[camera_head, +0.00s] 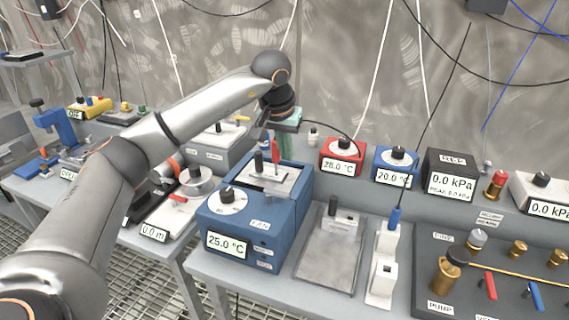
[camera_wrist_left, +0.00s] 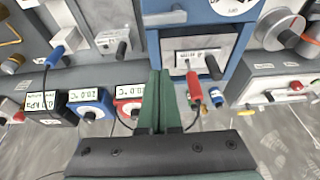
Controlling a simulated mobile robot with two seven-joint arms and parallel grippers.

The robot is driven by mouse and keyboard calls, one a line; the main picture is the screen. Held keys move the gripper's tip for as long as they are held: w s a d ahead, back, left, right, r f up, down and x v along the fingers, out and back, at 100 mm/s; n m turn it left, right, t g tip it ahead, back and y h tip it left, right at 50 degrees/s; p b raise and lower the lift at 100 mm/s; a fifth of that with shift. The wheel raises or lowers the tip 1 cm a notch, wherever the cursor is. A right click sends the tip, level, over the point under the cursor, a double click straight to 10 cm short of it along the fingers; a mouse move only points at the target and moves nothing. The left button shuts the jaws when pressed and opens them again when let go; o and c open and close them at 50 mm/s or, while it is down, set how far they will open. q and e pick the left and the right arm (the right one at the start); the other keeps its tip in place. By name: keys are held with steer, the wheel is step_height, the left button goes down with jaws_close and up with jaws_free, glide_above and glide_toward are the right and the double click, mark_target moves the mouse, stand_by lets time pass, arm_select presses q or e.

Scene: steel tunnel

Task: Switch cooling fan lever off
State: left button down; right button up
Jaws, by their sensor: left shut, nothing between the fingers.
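The blue box (camera_head: 290,213) labelled FAN has a 25.0 °C display and a dial on its front. A light plate (camera_head: 275,180) on its top carries a red lever (camera_head: 275,150) and a black lever (camera_head: 258,163), both standing up. I cannot tell which of them is the fan lever. My left gripper (camera_head: 285,148) points down at the back of the box, partly hidden behind the levers. In the left wrist view its green fingers (camera_wrist_left: 160,82) are shut and empty, beside the red lever (camera_wrist_left: 194,86), with the black lever (camera_wrist_left: 213,68) further right. Contact is unclear. My right gripper is not in view.
A red box (camera_head: 343,157) and a smaller blue box (camera_head: 394,165) with displays stand behind to the right. A grey plate (camera_head: 328,265) with a black switch and a white stand (camera_head: 383,275) with a blue handle are right of the FAN box. Cables hang behind.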

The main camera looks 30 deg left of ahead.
arm_select(q)
step_height(320, 180, down, 8)
steer(key=shift+f+p, duration=0.1)
steer(key=shift+p, duration=0.6)
steer(key=shift+s+d+f, duration=0.1)
steer(key=shift+s+d, duration=0.05)
steer(key=shift+s, duration=0.4)
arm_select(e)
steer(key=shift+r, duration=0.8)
arm_select(q)
steer(key=shift+d, duration=0.1)
steer(key=shift+m, duration=0.3)
steer(key=shift+s, duration=0.1)
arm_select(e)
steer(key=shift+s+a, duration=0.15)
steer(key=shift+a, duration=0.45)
